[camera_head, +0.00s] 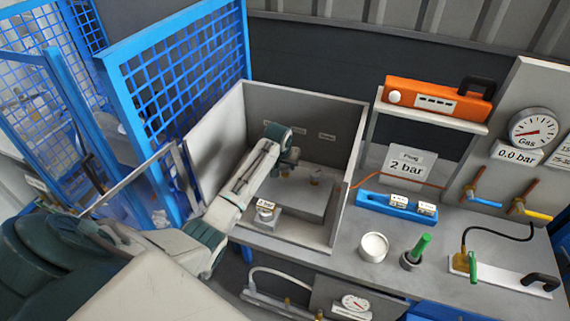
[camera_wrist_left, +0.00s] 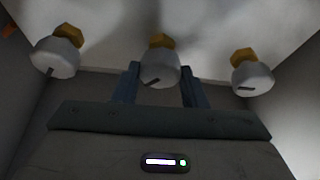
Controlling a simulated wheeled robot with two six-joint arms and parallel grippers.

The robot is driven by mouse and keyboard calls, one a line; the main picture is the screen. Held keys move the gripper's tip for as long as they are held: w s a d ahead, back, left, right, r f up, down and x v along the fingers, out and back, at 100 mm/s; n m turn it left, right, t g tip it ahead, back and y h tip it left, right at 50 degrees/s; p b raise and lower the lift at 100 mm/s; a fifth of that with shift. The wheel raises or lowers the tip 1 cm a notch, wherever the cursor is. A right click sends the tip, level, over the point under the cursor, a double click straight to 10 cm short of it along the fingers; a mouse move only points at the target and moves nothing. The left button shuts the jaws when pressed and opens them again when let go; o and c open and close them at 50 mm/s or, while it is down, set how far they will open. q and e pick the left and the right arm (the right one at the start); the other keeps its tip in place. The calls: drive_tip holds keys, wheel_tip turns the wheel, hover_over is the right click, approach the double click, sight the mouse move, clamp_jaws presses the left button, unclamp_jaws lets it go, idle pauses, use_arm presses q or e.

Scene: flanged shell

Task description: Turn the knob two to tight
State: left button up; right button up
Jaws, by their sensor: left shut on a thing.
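Three grey knobs on brass-coloured stems stand in a row in the left wrist view: a left knob (camera_wrist_left: 56,58), a middle knob (camera_wrist_left: 160,70) and a right knob (camera_wrist_left: 252,78). Each has a dark mark on its face. The fingers of my left gripper (camera_wrist_left: 160,84) lie on both sides of the middle knob and are shut on it. In the head view the left gripper (camera_head: 286,168) reaches into a grey open-topped box (camera_head: 348,190) and hides most of the knobs. My right gripper is not seen.
A small labelled block with a round white top (camera_head: 266,212) stands at the box's front. Right of the box are a white round container (camera_head: 373,247), a green-handled tool (camera_head: 420,247), a blue holder (camera_head: 397,206) and a gauge (camera_head: 533,129). Box walls surround the gripper.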

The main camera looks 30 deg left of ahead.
use_arm(q)
drive_tip(key=m+h, duration=0.1)
drive_tip(key=m, duration=0.4)
drive_tip(key=shift+a+h, duration=0.15)
drive_tip(key=shift+h, duration=0.25)
drive_tip(key=m+h, duration=0.1)
drive_tip(key=m, duration=0.2)
drive_tip(key=shift+b, duration=0.4)
drive_tip(key=shift+a+m+h, duration=0.1)
drive_tip(key=shift+m+h, duration=0.2)
drive_tip(key=shift+m, duration=0.4)
drive_tip(key=shift+b, duration=0.3)
drive_tip(key=o, duration=1)
drive_tip(key=shift+c, duration=0.2)
drive_tip(key=shift+r, duration=0.15)
